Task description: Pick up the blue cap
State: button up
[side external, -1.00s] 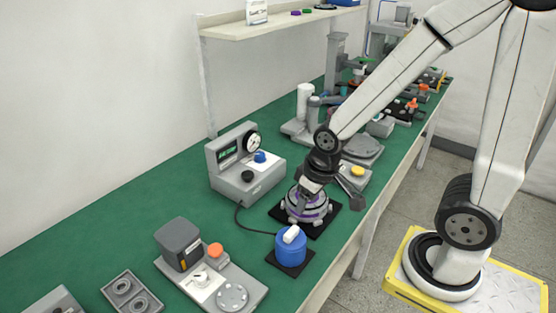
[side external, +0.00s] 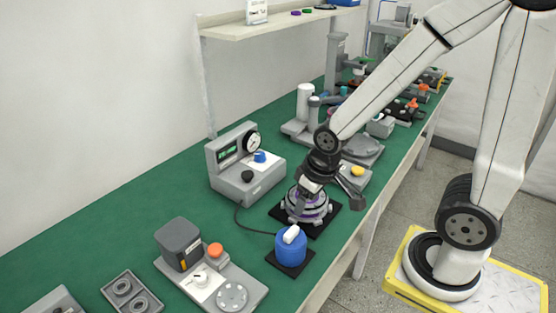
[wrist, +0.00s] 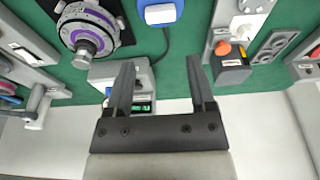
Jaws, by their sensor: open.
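A large blue cap (side external: 291,247) with a white bar on top stands on a black pad near the bench's front edge. It also shows at the top edge of the wrist view (wrist: 160,12), partly cut off. A smaller blue knob (side external: 260,156) sits on the grey gauge unit (side external: 243,182). I cannot tell which blue part the task means. My gripper (side external: 303,200) is over the round purple-and-grey hub motor (side external: 308,207) in the side view, which it partly covers. In the wrist view my gripper (wrist: 160,62) is open and empty, with its fingers apart.
A grey unit with an orange knob (side external: 215,250) and a two-hole tray (side external: 132,296) stand at the lower left. A cable runs from the gauge unit toward the large cap. More units line the bench (side external: 110,245) at the back. Bare green surface lies left of the gauge unit.

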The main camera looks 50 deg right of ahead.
aim_at(292, 231)
jog(key=w+f+n, duration=0.1)
jog(key=n, duration=0.3)
jog(key=w+f+n+g, duration=0.1)
jog(key=n, duration=0.4)
jog(key=w+f+n+g, duration=0.1)
jog(key=n, duration=0.3)
jog(key=shift+f+n, duration=0.15)
jog(key=shift+n, duration=0.25)
jog(key=n, duration=0.2)
jog(key=f+n, duration=0.1)
jog(key=n, duration=0.1)
jog(key=shift+w+f+g, duration=0.1)
jog(key=shift+w+g, duration=0.2)
jog(key=shift+w, duration=0.05)
jog(key=shift+f, duration=1.3)
jog(key=shift+f, duration=0.1)
